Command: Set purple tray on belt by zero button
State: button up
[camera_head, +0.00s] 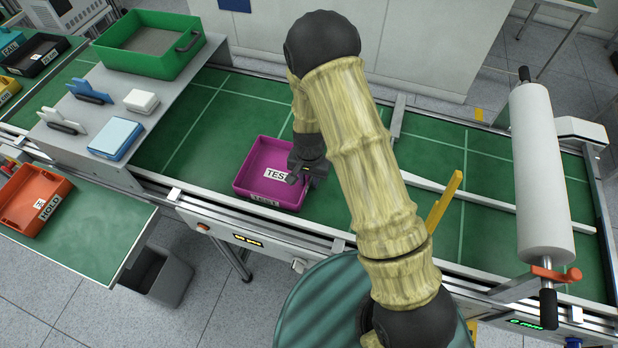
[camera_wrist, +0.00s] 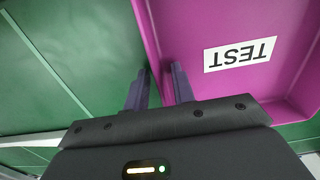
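The purple tray (camera_head: 250,180) with a TEST label appears flat on the green belt (camera_head: 210,150), close to its near rail. My gripper (camera_head: 301,176) is at the tray's right wall. In the wrist view, the tray (camera_wrist: 210,25) fills the right side. The fingers of my gripper (camera_wrist: 160,78) straddle its wall, one outside and one inside, with a narrow gap that the wall seems to fill.
A grey raised shelf (camera_head: 100,140) left of the tray holds a green bin (camera_head: 150,45), a blue-and-white box (camera_head: 116,138) and smaller items. An orange HOLD tray (camera_head: 35,197) sits on a side table. A white roller (camera_head: 540,170) spans the belt at right. Belt left of the tray is clear.

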jog(key=shift+r, duration=0.1)
notch_tip(320, 180, up, 12)
jog(key=b, duration=0.2)
dwell(0.4)
dwell(0.5)
jog(key=s+d+r+n+t, duration=0.2)
jog(key=s+d+r+n, duration=0.2)
jog(key=s+d+r, duration=0.5)
jog(key=s+d, duration=0.3)
jog(key=d, duration=0.1)
jog(key=shift+s+d+r+t, duration=0.25)
jog(key=shift+d+r+t, duration=0.05)
